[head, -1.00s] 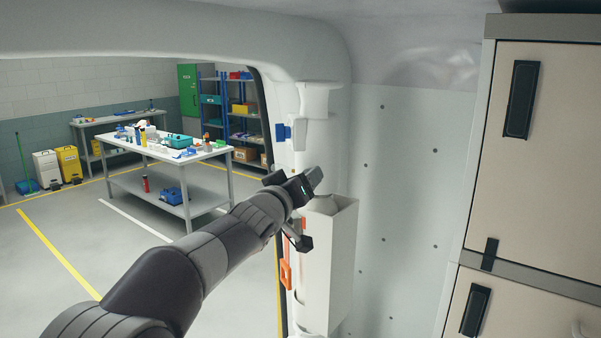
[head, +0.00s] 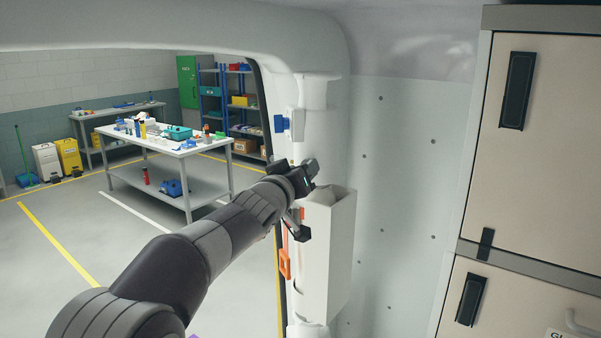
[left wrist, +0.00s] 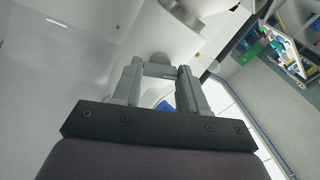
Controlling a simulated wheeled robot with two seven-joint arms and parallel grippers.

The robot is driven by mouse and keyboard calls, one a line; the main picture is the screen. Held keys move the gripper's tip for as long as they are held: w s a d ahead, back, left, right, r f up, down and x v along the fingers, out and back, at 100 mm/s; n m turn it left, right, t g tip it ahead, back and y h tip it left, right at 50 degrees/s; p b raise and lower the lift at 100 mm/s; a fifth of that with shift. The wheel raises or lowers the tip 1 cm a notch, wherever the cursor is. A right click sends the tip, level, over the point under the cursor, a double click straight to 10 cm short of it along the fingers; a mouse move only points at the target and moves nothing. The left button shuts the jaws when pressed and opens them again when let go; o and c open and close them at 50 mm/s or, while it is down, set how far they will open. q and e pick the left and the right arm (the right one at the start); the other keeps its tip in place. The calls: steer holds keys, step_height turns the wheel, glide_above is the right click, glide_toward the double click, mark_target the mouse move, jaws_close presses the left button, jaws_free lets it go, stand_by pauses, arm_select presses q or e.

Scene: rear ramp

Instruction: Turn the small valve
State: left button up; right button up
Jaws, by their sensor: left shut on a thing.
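My left gripper (head: 308,170) is at the white door pillar (head: 312,95), beside the top of a tall white box. In the left wrist view its two grey fingers (left wrist: 158,80) are closed on a small pale grey part (left wrist: 159,70) between their tips. A round grey knob (left wrist: 160,58) shows just past it. I cannot tell for certain that this is the small valve; the gripper hides most of it in the head view. A small blue part (head: 280,124) sits on the pillar above the gripper. My right gripper is not in view.
The white box (head: 328,255) stands right under the gripper. An orange handle (head: 285,263) hangs to its lower left. Beige cabinets (head: 500,190) stand at the right. A workbench (head: 172,146) with tools stands outside on the open floor.

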arm_select(q)
steer(key=m+b, duration=0.3)
steer(key=m, duration=1.9)
steer(key=shift+m, duration=0.4)
steer(key=shift+f, duration=0.1)
steer(key=o, duration=1.1)
steer(key=shift+c, duration=0.2)
steer(key=shift+s, duration=0.15)
